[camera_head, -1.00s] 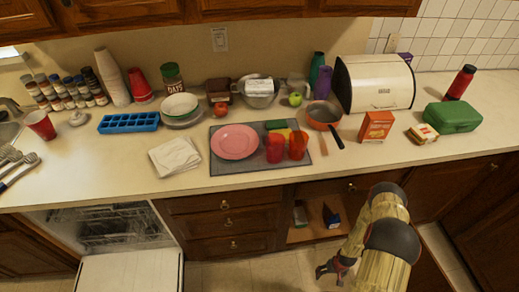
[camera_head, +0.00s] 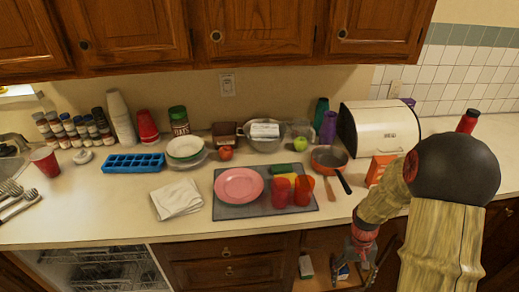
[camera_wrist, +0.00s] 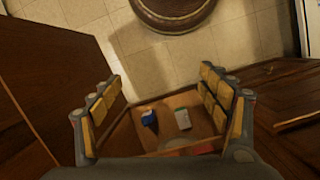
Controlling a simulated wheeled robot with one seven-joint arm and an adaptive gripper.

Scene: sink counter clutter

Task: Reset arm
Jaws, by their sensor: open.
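My arm rises at the right of the head view and covers part of the counter's right side. My gripper (camera_head: 358,262) hangs low in front of the counter, by the open drawer or compartment (camera_head: 318,240) under it. In the wrist view my gripper (camera_wrist: 161,78) has its two padded fingers wide apart with nothing between them.
The counter holds a pink plate (camera_head: 239,186), red cups (camera_head: 279,193), an orange pan (camera_head: 328,159), an orange box (camera_head: 378,168) and a bread box (camera_head: 386,128). An open dishwasher (camera_head: 100,270) is at the lower left. Upper cabinets (camera_head: 270,30) hang above.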

